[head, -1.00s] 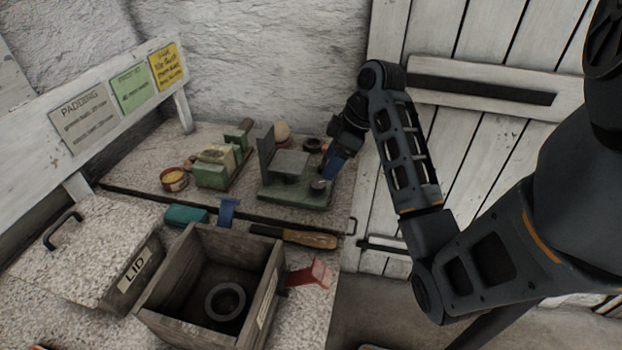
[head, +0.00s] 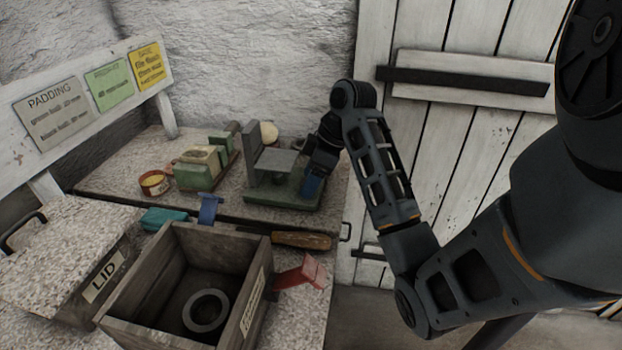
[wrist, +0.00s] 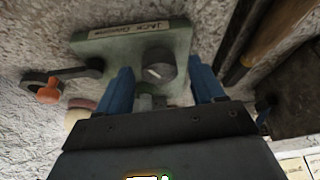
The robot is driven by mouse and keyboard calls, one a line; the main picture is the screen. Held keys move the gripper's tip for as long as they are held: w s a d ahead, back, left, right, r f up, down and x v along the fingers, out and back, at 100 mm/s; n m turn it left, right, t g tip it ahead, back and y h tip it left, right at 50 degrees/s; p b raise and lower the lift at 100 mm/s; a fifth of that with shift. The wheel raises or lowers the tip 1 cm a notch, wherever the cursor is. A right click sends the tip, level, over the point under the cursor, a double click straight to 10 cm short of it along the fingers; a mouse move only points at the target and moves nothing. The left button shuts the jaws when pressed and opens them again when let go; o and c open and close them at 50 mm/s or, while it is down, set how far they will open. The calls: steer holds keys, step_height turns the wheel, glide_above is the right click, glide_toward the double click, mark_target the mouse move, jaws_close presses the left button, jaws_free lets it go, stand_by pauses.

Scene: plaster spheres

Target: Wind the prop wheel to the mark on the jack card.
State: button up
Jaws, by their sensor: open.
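The jack (head: 262,190) is a green base with a grey plate and upright, standing at the back of the bench; its label shows in the wrist view (wrist: 137,30). The prop wheel appears to be the dark round knob (wrist: 160,66) with a pale mark on its top. My gripper (wrist: 163,82) is open, its blue fingers on either side of the knob; contact cannot be told. In the head view my gripper (head: 312,186) hides the knob. A green card (head: 110,87) hangs on the board, its small print too blurred to read surely.
A padding card (head: 52,112) and a yellow card (head: 148,66) flank the green card. A green and cream block device (head: 203,166) and a red tin (head: 155,183) stand left of the jack. A wooden box (head: 180,300) holding a ring is in front, beside its lid (head: 65,250).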

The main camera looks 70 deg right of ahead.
steer(key=c, duration=1.1)
steer(key=shift+o, duration=0.2)
steer(key=shift+r, duration=0.1)
steer(key=m+h+p, duration=0.1)
steer(key=m+p, duration=0.2)
steer(key=shift+a+r+p, duration=0.1)
steer(key=shift+a+p, duration=0.1)
steer(key=shift+p, duration=0.1)
steer(key=shift+m+h+p, duration=0.7)
steer(key=shift+m+p, duration=0.95)
steer(key=shift+m, duration=0.05)
steer(key=shift+f, duration=0.2)
